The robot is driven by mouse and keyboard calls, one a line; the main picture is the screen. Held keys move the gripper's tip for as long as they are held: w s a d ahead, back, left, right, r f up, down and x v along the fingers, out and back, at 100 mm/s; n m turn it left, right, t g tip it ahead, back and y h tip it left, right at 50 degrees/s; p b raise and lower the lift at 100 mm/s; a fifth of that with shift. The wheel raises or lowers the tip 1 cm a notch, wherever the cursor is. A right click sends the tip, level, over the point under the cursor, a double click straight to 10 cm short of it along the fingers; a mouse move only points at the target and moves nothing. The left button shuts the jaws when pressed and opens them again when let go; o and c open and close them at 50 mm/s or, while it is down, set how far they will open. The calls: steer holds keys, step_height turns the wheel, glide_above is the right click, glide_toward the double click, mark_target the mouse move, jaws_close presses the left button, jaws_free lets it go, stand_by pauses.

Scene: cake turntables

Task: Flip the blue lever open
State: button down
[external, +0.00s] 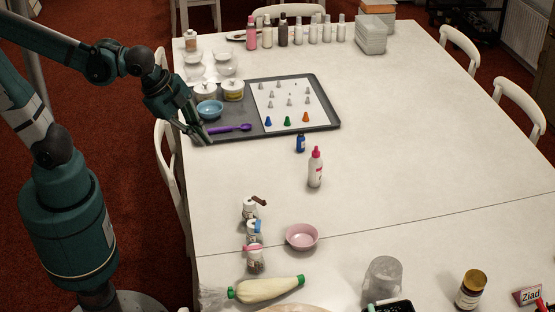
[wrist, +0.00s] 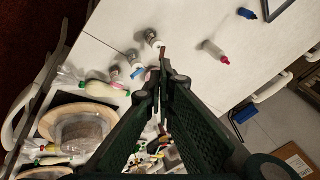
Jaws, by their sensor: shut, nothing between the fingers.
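The blue lever (external: 258,226) is on the lid of the middle of three small jars (external: 253,236) in a row near the table's left edge. In the wrist view, the blue lever (wrist: 138,71) shows just left of the fingertips. I cannot tell how far the lever is raised. My gripper (external: 205,139) appears in front of the grey tray's left corner in the external view, well away from the jars. In the wrist view, my gripper (wrist: 164,68) has its fingertips together and empty. It hides part of the table below.
A jar with a brown lever (external: 259,200) and one with a pink lever (external: 252,247) flank the middle jar closely. A pink bowl (external: 302,236) stands to the right. A piping bag (external: 268,289) lies in front. The table between tray (external: 325,128) and jars is mostly clear.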

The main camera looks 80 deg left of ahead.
mark_target(258, 225)
steer(key=w+d+f+m+g+y+p, duration=0.1)
steer(key=d+f+m, duration=0.6)
steer(key=d+m, duration=0.3)
steer(key=w+d+f+m+y+p, duration=0.1)
steer(key=d+f+m, duration=0.5)
steer(key=d+m, duration=0.4)
steer(key=shift+f+m+g, duration=0.3)
steer(key=shift+f+g, duration=0.1)
steer(key=shift+w+f, duration=0.15)
steer(key=w+a+f+b, duration=0.2)
steer(key=w+f, duration=0.4)
steer(key=f, duration=0.3)
steer(key=shift+w+a, duration=0.3)
steer(key=shift+a, duration=0.55)
